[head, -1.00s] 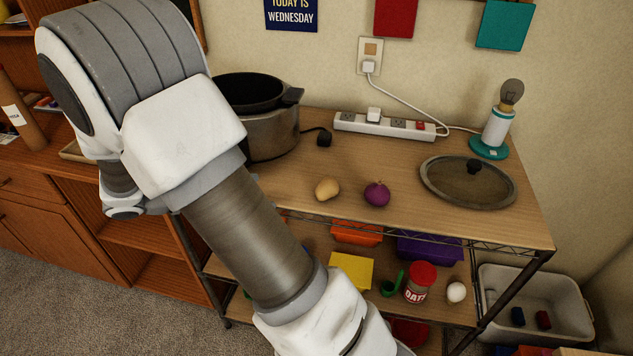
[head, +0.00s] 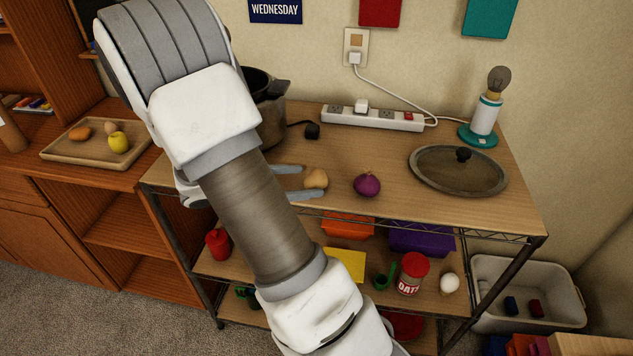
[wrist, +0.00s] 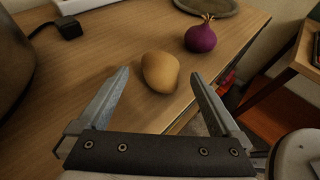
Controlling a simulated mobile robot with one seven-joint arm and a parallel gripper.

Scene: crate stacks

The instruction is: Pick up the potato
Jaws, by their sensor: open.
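The potato (head: 316,179) is a tan, rounded lump on the wooden top of the wire shelf, left of the purple onion (head: 367,185). My gripper (head: 318,182) reaches in from the left, low over the top, with its two grey fingers spread. In the wrist view the potato (wrist: 160,72) lies just beyond and between the open fingertips (wrist: 158,74), and nothing is held. I cannot tell whether a finger touches it. My arm hides part of the shelf and the pot.
A pot (head: 268,110) stands behind my arm. A power strip (head: 372,118), a glass lid (head: 458,178) and a lamp (head: 484,120) are at the back and right. A tray (head: 70,152) with several foods sits on the left cabinet. The onion is close by on the right.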

